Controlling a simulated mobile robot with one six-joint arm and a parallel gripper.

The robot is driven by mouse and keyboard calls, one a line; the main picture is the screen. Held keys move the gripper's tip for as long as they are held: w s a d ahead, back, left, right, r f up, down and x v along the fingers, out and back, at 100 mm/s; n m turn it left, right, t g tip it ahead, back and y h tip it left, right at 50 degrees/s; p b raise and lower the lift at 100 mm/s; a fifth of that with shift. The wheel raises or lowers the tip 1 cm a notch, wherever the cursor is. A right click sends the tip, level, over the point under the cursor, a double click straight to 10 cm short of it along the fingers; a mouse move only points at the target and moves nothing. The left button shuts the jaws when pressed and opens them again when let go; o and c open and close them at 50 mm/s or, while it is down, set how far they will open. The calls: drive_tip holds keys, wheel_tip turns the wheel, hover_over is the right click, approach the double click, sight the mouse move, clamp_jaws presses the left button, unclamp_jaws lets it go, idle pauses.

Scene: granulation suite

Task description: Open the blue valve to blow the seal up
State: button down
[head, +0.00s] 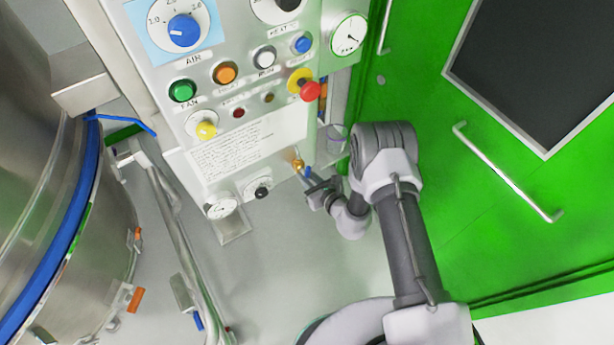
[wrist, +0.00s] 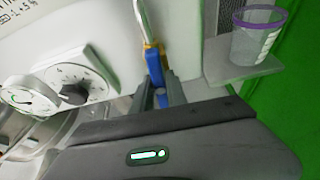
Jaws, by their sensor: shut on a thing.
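The blue valve shows in the head view as a small brass body (head: 299,165) with a blue handle (head: 308,172), at the lower right edge of the control panel. In the wrist view the blue handle (wrist: 153,65) stands between my two fingers, with a yellow-brass part and a pale pipe above it. My gripper (head: 315,188) is at the handle, and its fingers (wrist: 157,84) are shut on it. The handle's exact angle to the pipe is hard to tell. A round gauge (head: 221,206) and a black knob (head: 262,191) sit left of the valve.
The panel (head: 250,150) carries several coloured buttons and a red emergency stop (head: 310,91). A clear cup (wrist: 256,45) stands on a small shelf (wrist: 235,68) just right of the valve. A green door (head: 530,150) is to the right, a steel vessel (head: 60,150) to the left.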

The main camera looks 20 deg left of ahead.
drive_tip(key=shift+t, duration=0.3)
idle(0.4)
drive_tip(key=c, duration=1.3)
unclamp_jaws()
drive_tip(key=p+v, duration=0.4)
drive_tip(key=v, duration=1.3)
drive_tip(key=shift+s+d+r+p, duration=0.1)
drive_tip(key=shift+r+p, duration=0.15)
drive_tip(key=shift+p, duration=0.05)
